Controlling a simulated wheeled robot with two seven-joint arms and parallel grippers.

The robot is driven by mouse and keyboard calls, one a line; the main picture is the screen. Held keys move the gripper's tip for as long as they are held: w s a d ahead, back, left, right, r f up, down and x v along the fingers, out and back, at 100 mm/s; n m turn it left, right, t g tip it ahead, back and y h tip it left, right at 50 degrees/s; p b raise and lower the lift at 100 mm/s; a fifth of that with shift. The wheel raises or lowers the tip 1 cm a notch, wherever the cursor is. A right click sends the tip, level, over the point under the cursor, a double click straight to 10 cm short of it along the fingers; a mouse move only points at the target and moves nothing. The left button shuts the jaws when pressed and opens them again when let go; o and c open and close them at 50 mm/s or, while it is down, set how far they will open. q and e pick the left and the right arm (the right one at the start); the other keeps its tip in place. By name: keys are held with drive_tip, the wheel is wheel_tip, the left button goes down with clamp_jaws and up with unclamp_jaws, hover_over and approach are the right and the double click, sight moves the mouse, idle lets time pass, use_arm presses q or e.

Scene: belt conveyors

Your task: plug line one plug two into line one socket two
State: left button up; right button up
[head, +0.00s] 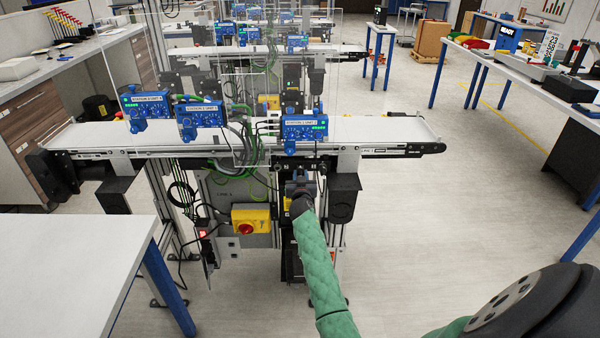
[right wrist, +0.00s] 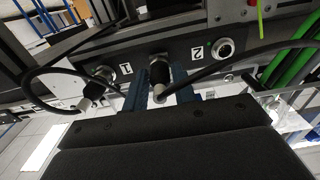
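In the right wrist view, line one plug two (right wrist: 159,72), a black plug with a grey cable end, stands between the blue fingers of my right gripper (right wrist: 158,90). Its cable runs off to the right. I cannot tell whether the fingers press on it. Line one socket two (right wrist: 223,47), a round metal ring by the label 2, is empty, right of the plug. Another black plug (right wrist: 93,90) sits at the socket (right wrist: 105,73) by label 1. In the head view, my right gripper (head: 300,190) is below the near belt; its fingers are hard to make out. My left gripper is out of view.
The near conveyor (head: 385,131) carries blue station units (head: 304,128) above the panel. A yellow box with a red switch (head: 250,219) and a black box (head: 343,198) flank my right arm. A white table (head: 70,255) is at left. Floor on the right is free.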

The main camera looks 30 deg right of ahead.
clamp_jaws()
drive_tip(key=shift+s+a, duration=0.1)
drive_tip(key=shift+v, duration=2.35)
drive_tip(key=shift+p, duration=0.3)
